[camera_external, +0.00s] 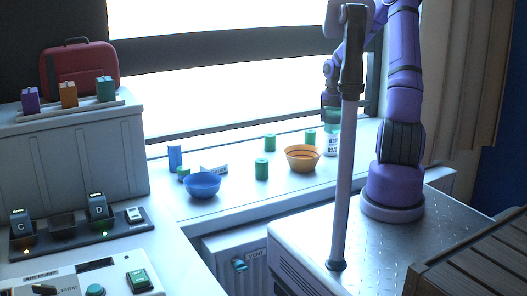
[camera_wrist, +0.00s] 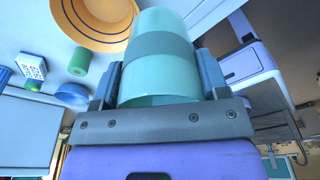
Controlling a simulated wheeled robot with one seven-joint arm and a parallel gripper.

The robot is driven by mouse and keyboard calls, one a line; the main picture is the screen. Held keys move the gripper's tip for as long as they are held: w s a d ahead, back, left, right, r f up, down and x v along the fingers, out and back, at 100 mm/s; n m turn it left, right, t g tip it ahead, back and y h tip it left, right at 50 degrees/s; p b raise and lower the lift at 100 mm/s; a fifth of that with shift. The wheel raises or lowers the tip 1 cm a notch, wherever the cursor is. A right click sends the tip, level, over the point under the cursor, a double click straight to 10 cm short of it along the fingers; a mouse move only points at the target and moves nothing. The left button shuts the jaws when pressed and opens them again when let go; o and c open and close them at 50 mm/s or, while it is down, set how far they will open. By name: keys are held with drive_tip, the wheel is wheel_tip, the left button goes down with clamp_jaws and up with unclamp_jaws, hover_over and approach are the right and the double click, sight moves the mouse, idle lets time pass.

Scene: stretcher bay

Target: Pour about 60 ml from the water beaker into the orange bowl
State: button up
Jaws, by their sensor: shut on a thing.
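My gripper (camera_external: 331,105) points down over the window ledge, at the right of the orange bowl (camera_external: 303,158). In the wrist view, the beaker (camera_wrist: 162,60) is teal and see-through and sits between the two fingers of my gripper (camera_wrist: 158,82). The orange bowl (camera_wrist: 75,25) shows just beyond it at the top left, partly cut off. The water level is not clear.
A blue bowl (camera_external: 202,185), a green cylinder (camera_external: 262,169), a blue cylinder (camera_external: 175,157) and a white block (camera_external: 214,169) stand left on the ledge (camera_external: 235,205). Another green cylinder (camera_external: 310,137) stands behind the orange bowl. The window frame (camera_external: 250,128) runs close behind.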

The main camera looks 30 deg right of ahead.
sight(321, 153)
drive_tip(key=shift+s+d+n, duration=0.4)
drive_tip(key=shift+s+d, duration=0.35)
drive_tip(key=shift+s, duration=0.35)
drive_tip(key=shift+s+f, duration=0.15)
drive_tip(key=shift+f, duration=0.05)
wheel_tip(321, 153, down, 13)
drive_tip(key=shift+f, duration=0.1)
drive_tip(key=shift+w+a+r+m+g+h, duration=0.15)
drive_tip(key=shift+w+a+r+g+h, duration=0.55)
drive_tip(key=shift+r+g+h, duration=0.55)
drive_tip(key=shift+w+a+r+m+g+h, duration=0.1)
drive_tip(key=shift+w+a+r+g+h, duration=0.35)
drive_tip(key=shift+a+r+g+h, duration=0.8)
drive_tip(key=shift+w+a+r+m+g+h, duration=0.15)
drive_tip(key=shift+w+a+r+g+h, duration=0.6)
drive_tip(key=shift+h, duration=0.95)
drive_tip(key=shift+s+d+r, duration=0.15)
drive_tip(key=shift+d+r, duration=0.1)
drive_tip(key=shift+r, duration=0.05)
drive_tip(key=shift+a+f+g+h, duration=0.1)
drive_tip(key=shift+f+g+h, duration=0.4)
drive_tip(key=shift+h, duration=0.3)
